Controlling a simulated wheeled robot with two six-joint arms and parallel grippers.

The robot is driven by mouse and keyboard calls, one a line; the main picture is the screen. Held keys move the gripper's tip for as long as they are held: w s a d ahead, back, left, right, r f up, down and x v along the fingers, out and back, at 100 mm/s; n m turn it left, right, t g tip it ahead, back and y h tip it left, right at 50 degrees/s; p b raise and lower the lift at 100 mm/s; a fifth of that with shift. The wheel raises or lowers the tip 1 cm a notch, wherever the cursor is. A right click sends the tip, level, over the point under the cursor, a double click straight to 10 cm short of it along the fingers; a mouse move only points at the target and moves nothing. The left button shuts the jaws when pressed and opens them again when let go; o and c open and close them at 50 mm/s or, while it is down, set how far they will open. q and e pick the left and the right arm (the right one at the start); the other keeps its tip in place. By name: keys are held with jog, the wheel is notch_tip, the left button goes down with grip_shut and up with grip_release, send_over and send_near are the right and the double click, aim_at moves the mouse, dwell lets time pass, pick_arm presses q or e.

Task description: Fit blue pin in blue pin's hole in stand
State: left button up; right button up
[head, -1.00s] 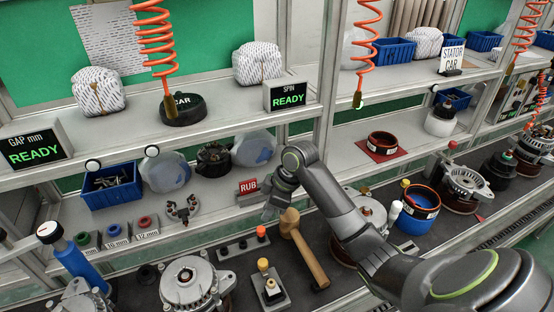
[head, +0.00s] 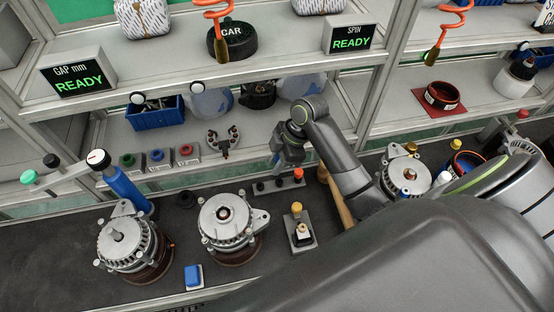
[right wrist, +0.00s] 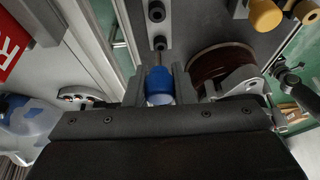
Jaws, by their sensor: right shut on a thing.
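The pin's thin metal shank points toward a dark round hole in the stand (right wrist: 157,27). I cannot tell whether its tip touches or enters the hole. Another hole lies beyond it. In the head view the gripper hides the blue pin. An orange-red pin (head: 298,174) stands at the stand's right end. My left gripper is not in view.
Two alternators (head: 225,222) (head: 127,240) stand on the dark bench to the left. A yellow-knobbed fixture (head: 299,230) is in front of the stand, and a wooden-handled hammer (head: 338,203) lies to its right. A blue bin (head: 155,113) is on the shelf behind.

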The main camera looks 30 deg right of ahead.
jog(key=shift+r, duration=0.1)
jog(key=shift+s+f+b, duration=0.1)
jog(key=shift+f+b, duration=0.4)
jog(key=shift+f, duration=0.4)
jog(key=b, duration=0.2)
send_over(272, 186)
jog(key=d, duration=0.2)
jog(key=shift+s+a+f, duration=0.1)
jog(key=shift+f, duration=0.95)
jog(key=shift+s+a+f, duration=0.1)
jog(key=shift+f, duration=0.95)
jog(key=shift+p, duration=0.8)
jog(key=shift+f+b, duration=0.7)
jog(key=shift+f, duration=0.75)
jog(key=o, duration=1)
jog(key=shift+o, duration=0.2)
